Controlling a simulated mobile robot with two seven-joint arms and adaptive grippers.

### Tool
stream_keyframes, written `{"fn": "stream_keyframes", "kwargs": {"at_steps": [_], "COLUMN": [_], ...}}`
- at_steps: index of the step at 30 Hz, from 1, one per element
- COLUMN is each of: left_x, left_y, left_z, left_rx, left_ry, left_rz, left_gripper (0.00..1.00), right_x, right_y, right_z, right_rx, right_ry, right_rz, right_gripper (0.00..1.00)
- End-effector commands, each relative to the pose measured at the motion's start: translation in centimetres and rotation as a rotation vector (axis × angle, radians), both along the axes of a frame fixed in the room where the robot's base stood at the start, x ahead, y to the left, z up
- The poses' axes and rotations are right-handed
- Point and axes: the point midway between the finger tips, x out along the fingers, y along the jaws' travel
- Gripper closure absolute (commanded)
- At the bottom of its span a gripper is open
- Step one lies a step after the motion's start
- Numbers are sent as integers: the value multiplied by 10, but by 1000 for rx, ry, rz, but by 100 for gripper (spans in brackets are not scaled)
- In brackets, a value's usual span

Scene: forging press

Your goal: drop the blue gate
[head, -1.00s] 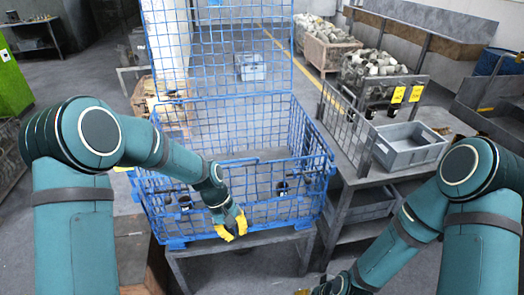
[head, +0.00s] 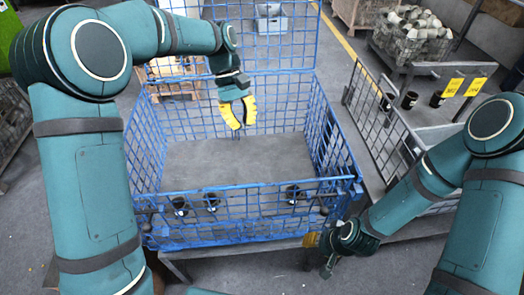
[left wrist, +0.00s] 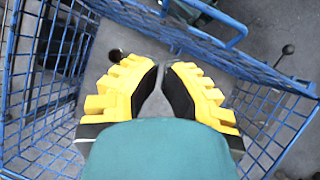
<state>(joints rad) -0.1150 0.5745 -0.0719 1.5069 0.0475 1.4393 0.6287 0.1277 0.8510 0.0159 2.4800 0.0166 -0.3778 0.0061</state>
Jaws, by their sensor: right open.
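The blue wire-mesh cage (head: 345,150) stands on a low grey table, its tall back panel (head: 290,60) upright. Its low front mesh panel, which looks like the blue gate (head: 250,226), stands upright with a dark latch lever at each end. Its blue frame crosses the top of the left wrist view (left wrist: 237,62), with a black-knobbed lever (left wrist: 288,49) at the right. My left gripper (head: 240,116) hangs over the cage interior, behind the gate and apart from it. Its yellow fingers (left wrist: 162,72) are parted and empty. My right gripper (head: 318,255) is open outside the front right corner.
Several black cups (head: 212,201) show near the cage's front. A grey side table with a dark mesh rack (head: 375,120) and yellow tags (head: 453,88) stands to the right. A mesh crate of parts (head: 412,45) stands behind. The cage floor (head: 235,160) is largely bare.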

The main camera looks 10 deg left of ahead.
Motion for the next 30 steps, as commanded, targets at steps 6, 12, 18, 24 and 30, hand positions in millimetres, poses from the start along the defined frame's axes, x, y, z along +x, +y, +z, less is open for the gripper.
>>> {"fn": "stream_keyframes", "kwargs": {"at_steps": [6,12,18,24,30], "left_x": [-6,-20,-35,-56,-68], "left_y": [-5,-16,-29,-43,-51], "left_z": [-14,-47,-81,-94,-98], "left_rx": [-1,0,0,0,0], "left_ry": [2,3,3,-1,-1], "left_rz": [-2,-2,-2,-3,-1], "left_gripper": [100,100,100,100,100], "right_x": [-1,-3,-5,-6,-6], "right_y": [0,0,1,1,1], "right_z": [-3,-9,-15,-17,-19], "right_rx": [0,1,2,2,2], "right_ry": [3,6,11,13,14], "right_rz": [1,4,7,9,11], "right_gripper": [53,53,53,53,53]}}
